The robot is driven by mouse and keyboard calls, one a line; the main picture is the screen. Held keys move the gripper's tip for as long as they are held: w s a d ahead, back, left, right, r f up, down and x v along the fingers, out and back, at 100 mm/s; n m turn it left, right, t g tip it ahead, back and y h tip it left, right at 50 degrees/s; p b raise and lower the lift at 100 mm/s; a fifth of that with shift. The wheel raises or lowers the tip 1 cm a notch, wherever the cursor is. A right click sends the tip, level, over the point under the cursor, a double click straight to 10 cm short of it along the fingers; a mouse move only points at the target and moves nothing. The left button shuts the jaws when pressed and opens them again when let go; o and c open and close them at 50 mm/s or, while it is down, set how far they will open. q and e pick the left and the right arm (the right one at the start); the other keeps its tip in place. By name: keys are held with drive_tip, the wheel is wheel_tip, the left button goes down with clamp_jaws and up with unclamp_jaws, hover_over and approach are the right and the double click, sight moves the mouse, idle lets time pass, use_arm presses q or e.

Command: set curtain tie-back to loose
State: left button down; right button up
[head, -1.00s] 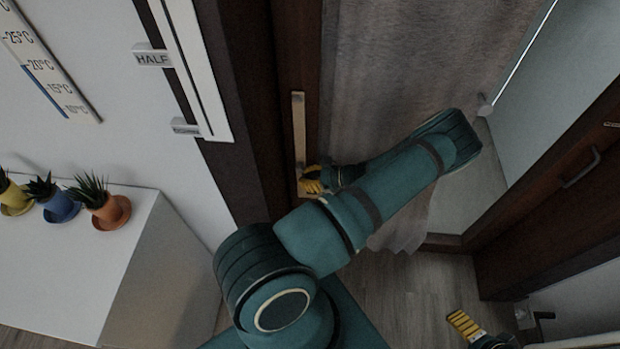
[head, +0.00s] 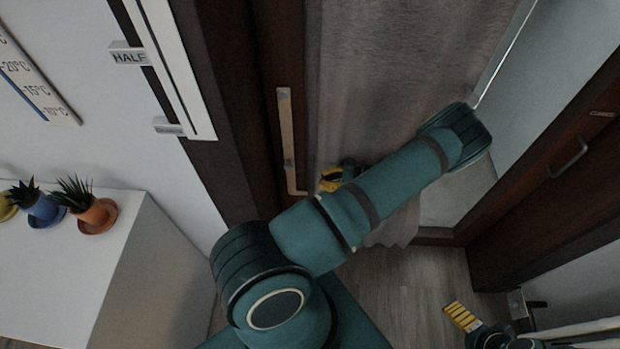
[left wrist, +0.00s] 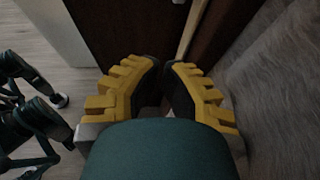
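The grey curtain (head: 405,70) hangs in the opening at the middle of the head view. A tan upright strip (head: 286,125) with a small grey piece on it (head: 289,163) is on the dark frame to its left; I cannot tell whether this is the tie-back control. My left gripper (head: 331,178) is just right of the strip's lower end, in front of the curtain and partly hidden by my arm. In the left wrist view its yellow-and-black fingers (left wrist: 163,66) are close together with a narrow gap and nothing held. My right gripper (head: 461,316) is at the lower right.
A white cabinet (head: 150,260) with potted plants (head: 97,215) stands at left. A white slide panel (head: 178,60) with a HALF label (head: 129,57) and a thermometer (head: 32,80) are on the wall. A dark panel with a handle (head: 567,160) is at right.

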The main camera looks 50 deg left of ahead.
use_arm(q)
drive_tip(key=shift+f+v, duration=0.2)
drive_tip(key=shift+v, duration=1.55)
drive_tip(key=shift+w, duration=0.1)
drive_tip(key=s+d+f+n+t+h, duration=0.1)
drive_tip(key=s+d+f+n+h, duration=0.1)
drive_tip(key=s+d+f+h, duration=0.3)
drive_tip(key=s+d+n+t+h, duration=0.1)
drive_tip(key=d+n+t+h, duration=0.15)
drive_tip(key=d, duration=0.55)
drive_tip(key=d+r+n+t+h, duration=0.3)
drive_tip(key=d+r, duration=0.1)
drive_tip(key=d, duration=0.4)
drive_tip(key=w+d+r+n+t+h, duration=0.1)
drive_tip(key=d+r+n+t+h, duration=0.2)
drive_tip(key=d, duration=0.5)
wheel_tip(320, 180, up, 2)
drive_tip(key=shift+w+n+t, duration=0.25)
drive_tip(key=shift+n+t, duration=0.3)
drive_tip(key=shift+t, duration=0.1)
